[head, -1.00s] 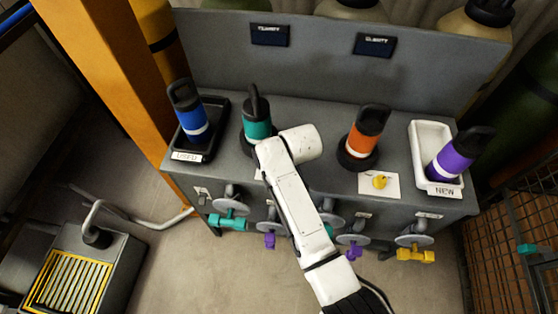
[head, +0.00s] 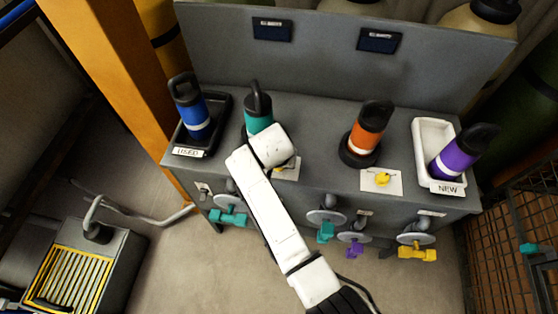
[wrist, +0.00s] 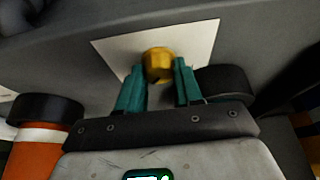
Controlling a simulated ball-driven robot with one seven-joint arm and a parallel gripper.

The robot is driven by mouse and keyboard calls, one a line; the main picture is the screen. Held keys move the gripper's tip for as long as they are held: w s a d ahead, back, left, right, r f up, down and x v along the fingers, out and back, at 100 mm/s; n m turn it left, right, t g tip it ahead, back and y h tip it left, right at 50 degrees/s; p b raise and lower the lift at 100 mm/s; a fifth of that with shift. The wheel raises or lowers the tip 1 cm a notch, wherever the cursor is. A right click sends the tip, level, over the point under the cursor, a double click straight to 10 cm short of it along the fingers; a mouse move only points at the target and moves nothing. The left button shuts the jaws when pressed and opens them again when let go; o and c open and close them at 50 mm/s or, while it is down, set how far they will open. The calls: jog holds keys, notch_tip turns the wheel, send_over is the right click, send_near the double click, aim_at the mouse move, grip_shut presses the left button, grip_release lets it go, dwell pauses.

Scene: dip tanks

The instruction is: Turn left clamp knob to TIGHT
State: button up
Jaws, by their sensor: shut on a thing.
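The left clamp knob (wrist: 158,64) is yellow and faceted, set on a white card (wrist: 198,42) on the grey bench. My gripper (wrist: 158,70) has its two teal fingers on either side of the knob, shut on it. In the head view my arm covers the fingers and most of this knob; part of its card (head: 289,173) shows. The card's markings cannot be read. The teal bottle (head: 257,121) stands in the dark clamp behind my wrist. The right clamp knob (head: 382,179), also yellow, sits on its own card in front of the orange bottle (head: 371,125).
A blue bottle (head: 191,112) stands in the black USED tray (head: 223,108) at left. A purple bottle (head: 465,150) leans in the white NEW tray (head: 428,128) at right. Coloured valve handles, such as a yellow one (head: 417,252), stick out along the bench front.

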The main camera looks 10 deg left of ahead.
jog(key=shift+m, duration=0.3)
jog(key=o, duration=1)
jog(key=v, duration=1)
jog(key=shift+s+a+r, duration=0.1)
jog(key=shift+s+r, duration=0.05)
jog(key=shift+r, duration=0.2)
